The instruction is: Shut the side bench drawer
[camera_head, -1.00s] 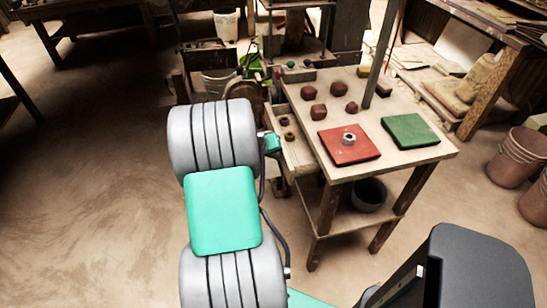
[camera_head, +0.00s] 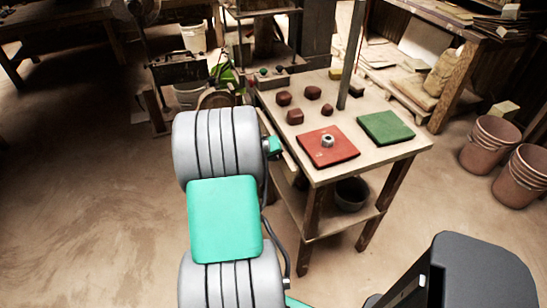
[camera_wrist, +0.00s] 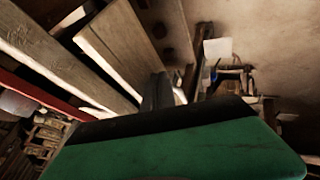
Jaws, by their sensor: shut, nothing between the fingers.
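The side bench (camera_head: 375,157) stands right of my arm in the head view. Its drawer (camera_head: 289,164) is on its left side, and only a narrow strip shows past the tabletop edge. My arm hides part of that side, so I cannot tell whether the drawer is fully shut. In the wrist view, a wooden board that looks like the drawer front (camera_wrist: 122,42) runs beside the bench's edge boards, with a dark gap between. My gripper (camera_wrist: 158,88) is shut and empty, its dark fingers at or close against that board. The head view hides the fingers behind my arm.
A red tile (camera_head: 328,148) with a metal nut on it, a green tile (camera_head: 386,127) and several clay lumps lie on the bench. A dark bowl (camera_head: 351,192) sits on its lower shelf. Terracotta pots (camera_head: 490,143) stand at right. The floor at left is clear.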

